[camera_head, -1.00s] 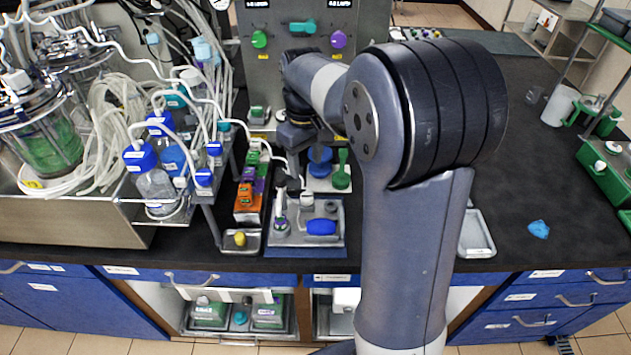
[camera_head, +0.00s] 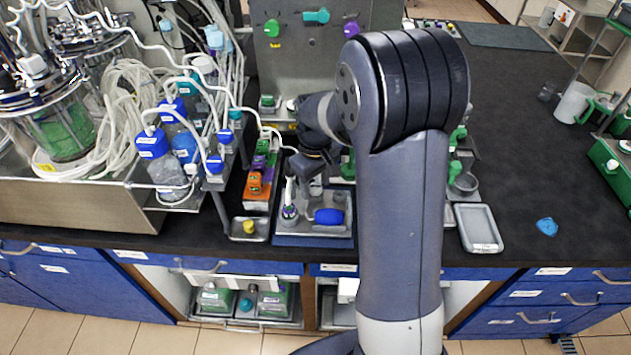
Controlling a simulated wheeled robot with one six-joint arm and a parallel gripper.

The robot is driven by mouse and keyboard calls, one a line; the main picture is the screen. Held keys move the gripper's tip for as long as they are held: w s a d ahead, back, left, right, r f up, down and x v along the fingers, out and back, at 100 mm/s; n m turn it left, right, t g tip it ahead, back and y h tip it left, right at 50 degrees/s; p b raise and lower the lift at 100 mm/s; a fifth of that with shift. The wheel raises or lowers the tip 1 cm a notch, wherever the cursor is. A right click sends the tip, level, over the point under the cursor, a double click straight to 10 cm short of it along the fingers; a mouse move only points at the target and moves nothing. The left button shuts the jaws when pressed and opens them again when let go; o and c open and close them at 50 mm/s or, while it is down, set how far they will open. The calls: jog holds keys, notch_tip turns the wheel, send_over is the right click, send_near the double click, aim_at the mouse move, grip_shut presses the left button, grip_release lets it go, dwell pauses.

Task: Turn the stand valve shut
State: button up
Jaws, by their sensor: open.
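A grey upright panel (camera_head: 308,75) stands at the back of the bench. It carries a teal lever-like handle (camera_head: 316,16), a green knob (camera_head: 272,28) and a purple knob (camera_head: 351,30). I cannot tell for sure which part is the stand valve. My gripper (camera_head: 313,186) is open and points down over the blue-grey tray (camera_head: 313,241), in front of the panel and apart from its handles. The wrist hides part of the gripper, and my arm covers the bench to its right.
The tray holds a blue-handled item (camera_head: 328,216) and a small upright bottle (camera_head: 290,213). Orange, green and purple blocks (camera_head: 260,172) stand left of it. Bottles with blue caps (camera_head: 152,146) and tubing crowd the left.

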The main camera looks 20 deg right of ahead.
jog(key=shift+c, duration=0.2)
jog(key=c, duration=0.9)
jog(key=shift+c, duration=0.2)
jog(key=m, duration=0.4)
jog(key=shift+m, duration=0.4)
jog(key=m, duration=0.4)
jog(key=shift+m, duration=0.3)
jog(key=m, duration=0.4)
jog(key=shift+m, duration=2.2)
